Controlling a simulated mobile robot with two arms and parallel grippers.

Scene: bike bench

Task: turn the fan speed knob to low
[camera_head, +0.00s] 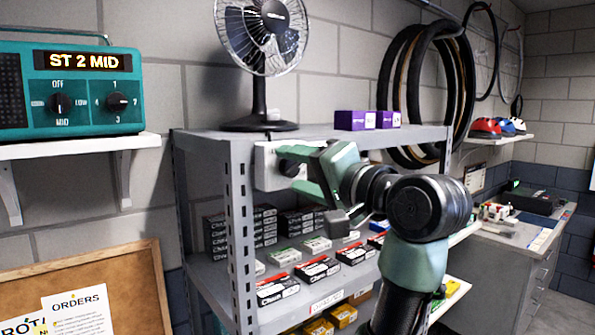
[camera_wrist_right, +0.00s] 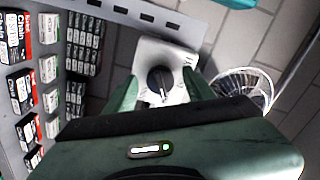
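The fan speed knob (camera_head: 288,167) is a dark round knob on a pale control box (camera_head: 265,170) at the shelf's upper edge, below the fan (camera_head: 262,50). In the wrist view the knob (camera_wrist_right: 160,82) faces me, its light pointer mark toward the bottom of the picture. Small markings on the plate are too small to read. My right gripper (camera_head: 306,174) is green and in front of the box. In the wrist view its fingers (camera_wrist_right: 160,94) stand apart on either side of the knob, with gaps visible. My left gripper is not in view.
The metal shelf (camera_head: 240,230) holds several small boxes below the knob. Two purple boxes (camera_head: 367,120) stand on its top. A teal radio (camera_head: 65,90) reading "ST 2 MID" sits on a wall shelf at left. Tyres (camera_head: 430,85) hang behind my arm.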

